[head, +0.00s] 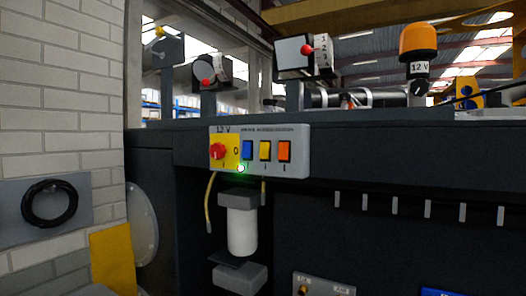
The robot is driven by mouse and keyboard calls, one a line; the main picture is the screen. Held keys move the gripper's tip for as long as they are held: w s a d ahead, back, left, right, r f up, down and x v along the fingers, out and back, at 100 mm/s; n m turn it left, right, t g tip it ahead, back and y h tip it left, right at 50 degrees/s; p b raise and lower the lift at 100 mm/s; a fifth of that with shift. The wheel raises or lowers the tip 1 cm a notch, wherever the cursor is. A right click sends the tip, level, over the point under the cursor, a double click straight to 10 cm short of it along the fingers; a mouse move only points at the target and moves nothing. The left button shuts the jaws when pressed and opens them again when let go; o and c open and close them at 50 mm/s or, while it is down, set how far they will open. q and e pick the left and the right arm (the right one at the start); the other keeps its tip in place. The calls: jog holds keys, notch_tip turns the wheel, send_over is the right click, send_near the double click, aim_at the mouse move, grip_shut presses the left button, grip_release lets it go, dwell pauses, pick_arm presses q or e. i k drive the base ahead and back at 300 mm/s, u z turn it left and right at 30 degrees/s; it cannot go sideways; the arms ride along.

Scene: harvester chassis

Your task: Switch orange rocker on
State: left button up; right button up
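The orange rocker (284,151) is the rightmost of three rockers on a grey switch panel (302,171) fixed to the dark chassis front. A yellow rocker (265,151) and a blue rocker (247,150) sit to its left. I cannot tell its on or off position at this size. A red rotary switch (217,151) on a yellow plate marked 12 V is at the panel's left end. A small green light glows (240,168) below the blue rocker. Neither of my grippers is in view.
An orange beacon (418,40) marked 12 V stands on top at the right. Boxes with red knobs stand along the chassis top. A white cylinder (242,230) and yellow hoses hang below the panel. A white brick wall (60,90) bounds the left. Space before the panel looks clear.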

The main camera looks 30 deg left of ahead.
aim_at(284, 147)
jog(key=k, duration=1.35)
jog(key=z, duration=0.8)
jog(key=i, duration=1.45)
jog(key=u, duration=0.8)
